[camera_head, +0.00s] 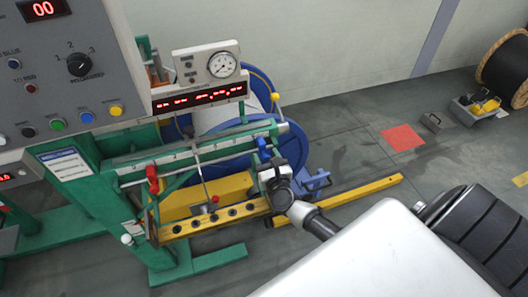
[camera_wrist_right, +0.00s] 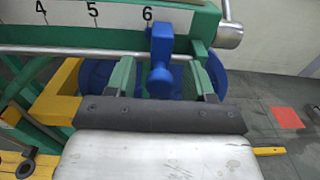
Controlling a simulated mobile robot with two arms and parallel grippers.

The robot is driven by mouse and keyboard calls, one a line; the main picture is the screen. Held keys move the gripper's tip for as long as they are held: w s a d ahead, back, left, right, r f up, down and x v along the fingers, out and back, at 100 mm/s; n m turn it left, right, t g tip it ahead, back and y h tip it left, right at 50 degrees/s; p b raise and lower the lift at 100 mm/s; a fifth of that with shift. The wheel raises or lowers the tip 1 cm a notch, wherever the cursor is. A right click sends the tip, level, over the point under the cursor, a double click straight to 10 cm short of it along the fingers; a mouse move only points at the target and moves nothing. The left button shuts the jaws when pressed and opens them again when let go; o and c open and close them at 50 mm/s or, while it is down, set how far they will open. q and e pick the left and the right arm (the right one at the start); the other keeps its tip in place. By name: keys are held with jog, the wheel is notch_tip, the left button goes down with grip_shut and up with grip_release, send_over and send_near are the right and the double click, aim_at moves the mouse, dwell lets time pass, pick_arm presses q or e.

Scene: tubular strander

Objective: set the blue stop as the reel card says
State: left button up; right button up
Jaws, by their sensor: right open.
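The blue stop (camera_head: 262,143) sits near the right end of the green scale beam (camera_head: 190,153). In the right wrist view the blue stop (camera_wrist_right: 161,48) is just right of the number 6, its knob hanging below the rod. My right gripper (camera_head: 268,168) is open at the beam's right end. In its wrist view the two fingers of the right gripper (camera_wrist_right: 164,76) stand either side of the knob, with gaps showing. A white card with a blue header (camera_head: 64,163) is on the green frame at left; its text is too small to read. My left gripper is out of view.
A control panel (camera_head: 70,75) with buttons and a display showing 00 fills the upper left. A gauge (camera_head: 222,65) and red display (camera_head: 200,97) stand above the beam. A blue reel (camera_head: 262,85) is behind. A yellow floor bar (camera_head: 340,200) lies at right; the floor beyond is mostly clear.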

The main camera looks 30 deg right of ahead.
jog(key=shift+x, duration=0.9)
grip_shut()
